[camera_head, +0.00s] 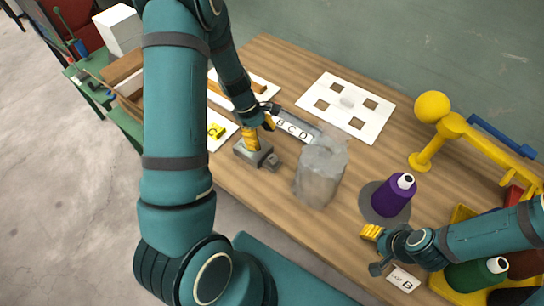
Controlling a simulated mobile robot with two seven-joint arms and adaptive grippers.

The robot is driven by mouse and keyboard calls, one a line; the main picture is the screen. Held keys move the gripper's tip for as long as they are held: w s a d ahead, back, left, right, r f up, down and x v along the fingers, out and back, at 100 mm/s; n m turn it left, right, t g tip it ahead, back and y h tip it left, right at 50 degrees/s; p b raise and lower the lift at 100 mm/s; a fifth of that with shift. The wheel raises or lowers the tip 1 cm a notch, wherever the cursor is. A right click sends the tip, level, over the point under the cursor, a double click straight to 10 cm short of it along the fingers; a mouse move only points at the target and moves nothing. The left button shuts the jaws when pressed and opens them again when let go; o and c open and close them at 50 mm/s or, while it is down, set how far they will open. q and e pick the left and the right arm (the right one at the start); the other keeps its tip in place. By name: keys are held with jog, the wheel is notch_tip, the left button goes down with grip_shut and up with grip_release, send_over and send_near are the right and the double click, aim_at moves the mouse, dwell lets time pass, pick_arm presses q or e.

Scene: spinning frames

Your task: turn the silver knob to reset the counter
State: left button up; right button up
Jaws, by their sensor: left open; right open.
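A small grey metal box (246,153), which looks like the counter, sits near the front edge of the wooden table. A small silver piece (271,162) sticks out at its right side and looks like the knob. My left gripper (258,131) comes down from above, open, with its yellow fingertips right over or against the box. I cannot tell whether they touch it, and they hide part of its top. My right gripper (373,250) is open and empty at the table's front right, apart from the knob.
A purple cone (389,196) sits on a dark disc farther right. A white plate with square holes (335,89) lies behind. A yellow stand (452,128) and yellow bin (441,287) are at the right.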

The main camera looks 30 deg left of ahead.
aim_at(272, 157)
pick_arm(q)
jog(key=b+x, duration=0.1)
jog(key=x, duration=0.8)
grip_shut()
